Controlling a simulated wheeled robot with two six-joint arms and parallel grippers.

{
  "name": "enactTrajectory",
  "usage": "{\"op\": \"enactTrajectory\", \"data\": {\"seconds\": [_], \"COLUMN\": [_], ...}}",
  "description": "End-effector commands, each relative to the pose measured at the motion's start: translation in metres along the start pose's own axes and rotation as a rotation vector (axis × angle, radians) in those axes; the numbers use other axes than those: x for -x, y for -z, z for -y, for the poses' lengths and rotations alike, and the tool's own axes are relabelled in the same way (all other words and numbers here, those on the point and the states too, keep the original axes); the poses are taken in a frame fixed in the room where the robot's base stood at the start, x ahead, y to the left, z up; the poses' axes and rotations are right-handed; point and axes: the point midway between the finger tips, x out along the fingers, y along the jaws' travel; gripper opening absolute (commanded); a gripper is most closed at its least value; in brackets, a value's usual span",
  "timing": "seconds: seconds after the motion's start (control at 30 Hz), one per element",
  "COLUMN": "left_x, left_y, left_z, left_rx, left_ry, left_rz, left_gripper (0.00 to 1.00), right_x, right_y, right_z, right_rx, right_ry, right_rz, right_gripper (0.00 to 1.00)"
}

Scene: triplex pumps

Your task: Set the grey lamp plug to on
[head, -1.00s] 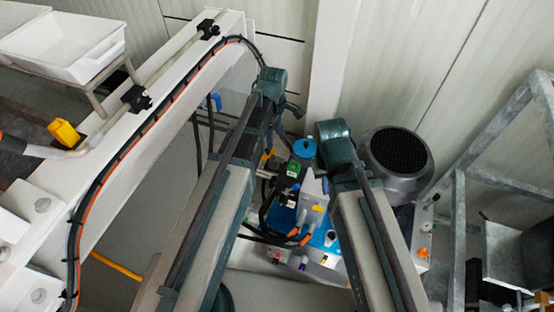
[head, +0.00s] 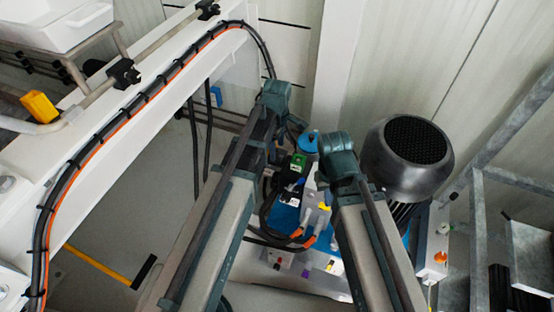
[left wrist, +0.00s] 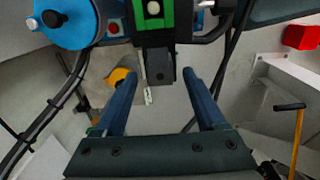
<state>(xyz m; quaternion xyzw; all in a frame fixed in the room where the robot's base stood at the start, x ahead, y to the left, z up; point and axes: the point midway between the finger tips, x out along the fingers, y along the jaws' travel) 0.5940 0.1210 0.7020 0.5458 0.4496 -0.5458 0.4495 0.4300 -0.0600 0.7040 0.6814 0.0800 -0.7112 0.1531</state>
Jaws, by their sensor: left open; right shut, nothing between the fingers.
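My left gripper (left wrist: 160,74) is open in the left wrist view, with its two dark fingers apart. A dark grey block with a small hole (left wrist: 158,66) shows between the fingertips, below a green housing (left wrist: 153,20) with a white button. I cannot tell for sure whether this block is the grey lamp plug, or whether the fingers touch it. In the head view a green part (head: 298,163) stands on the pump unit, between my two arms. The fingers of both grippers are hidden in the head view behind my arm links.
A blue round cap (left wrist: 72,22) lies close left of the left gripper; it also shows in the head view (head: 309,143). A large dark motor (head: 408,158) stands right of my right arm. A white beam with cables (head: 130,105) runs along the left. Orange-ended hoses (head: 303,236) lie below the green part.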

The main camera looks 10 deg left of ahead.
Motion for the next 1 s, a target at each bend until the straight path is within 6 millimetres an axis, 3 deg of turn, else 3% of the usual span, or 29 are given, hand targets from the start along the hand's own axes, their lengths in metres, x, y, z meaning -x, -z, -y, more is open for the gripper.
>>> {"op": "enactTrajectory", "data": {"seconds": [0.03,0.2,0.57,0.9,0.97,1.0], "left_x": [-0.015,-0.028,-0.029,-0.029,-0.029,-0.029], "left_y": [0.000,0.000,0.000,0.000,0.000,0.000], "left_z": [0.000,0.000,0.000,0.000,0.000,0.000], "left_rx": [0.000,0.000,0.000,0.000,0.000,0.000], "left_ry": [0.000,0.000,0.000,0.000,0.000,0.000], "left_rz": [0.000,0.000,0.000,0.000,0.000,0.000], "left_gripper": [0.72,0.72,0.71,0.10,0.00,0.00], "right_x": [-0.015,-0.028,-0.029,-0.029,-0.029,-0.029], "right_y": [0.001,0.002,0.002,0.002,0.002,0.002], "right_z": [0.001,0.003,0.003,0.003,0.003,0.003], "right_rx": [0.000,0.000,0.000,0.000,0.000,0.000], "right_ry": [0.000,0.000,0.000,0.000,0.000,0.000], "right_rz": [0.000,0.000,0.000,0.000,0.000,0.000], "right_gripper": [0.00,0.00,0.00,0.00,0.00,0.00]}}
